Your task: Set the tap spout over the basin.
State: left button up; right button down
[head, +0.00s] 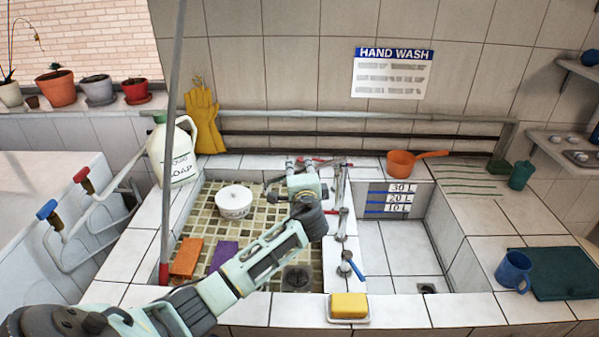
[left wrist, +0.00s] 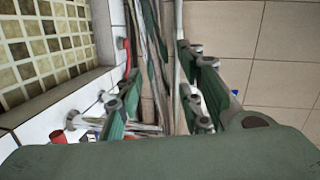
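The metal tap (head: 341,218) stands on the divider between the two basins, with red parts and a blue lever (head: 352,266). Its spout is hard to tell apart, as my left gripper (head: 303,166) covers part of the area. The gripper is at the tap's left, over the back of the mosaic basin (head: 262,260). In the left wrist view the fingers (left wrist: 165,88) are spread, with blurred metal pipes (left wrist: 160,45) seen between or behind them; contact cannot be told. The white-tiled basin (head: 398,262) lies right of the tap. My right gripper is not in view.
A white tub (head: 234,201), orange block (head: 187,258) and purple block (head: 223,256) are in the mosaic basin. A grey pole (head: 170,130) stands at left near a soap jug (head: 172,152). A yellow sponge (head: 349,305) lies in front. An orange pan (head: 402,163) sits behind.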

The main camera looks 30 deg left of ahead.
pick_arm(q)
grip_shut()
dwell(0.4)
jog(key=shift+f, duration=0.1)
